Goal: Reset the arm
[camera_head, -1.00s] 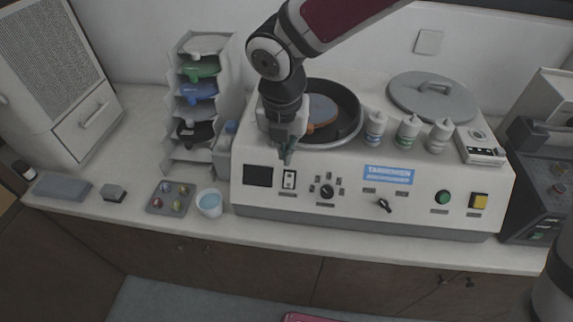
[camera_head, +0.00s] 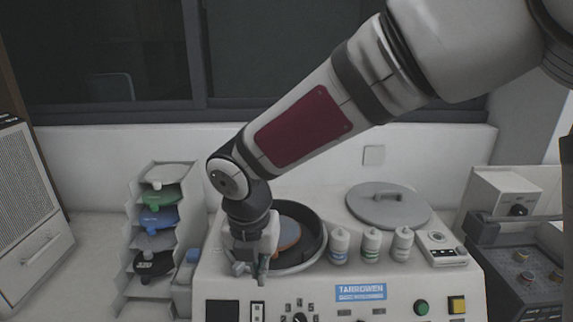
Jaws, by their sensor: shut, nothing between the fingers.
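My arm reaches in from the upper right. My gripper (camera_head: 251,272) points down at the front left of the white machine labelled TARROWEN (camera_head: 330,272), above its front edge. Its fingers are together with nothing between them. Behind the gripper is the machine's round bowl (camera_head: 316,240), with a brown and blue-grey disc (camera_head: 290,235) inside, partly hidden by my wrist.
A grey round lid (camera_head: 388,208) lies on the machine's top right, with several white bottles (camera_head: 371,245) in front. A rack of coloured discs (camera_head: 130,285) stands left. A control unit (camera_head: 520,270) stands right. A window (camera_head: 120,50) is behind.

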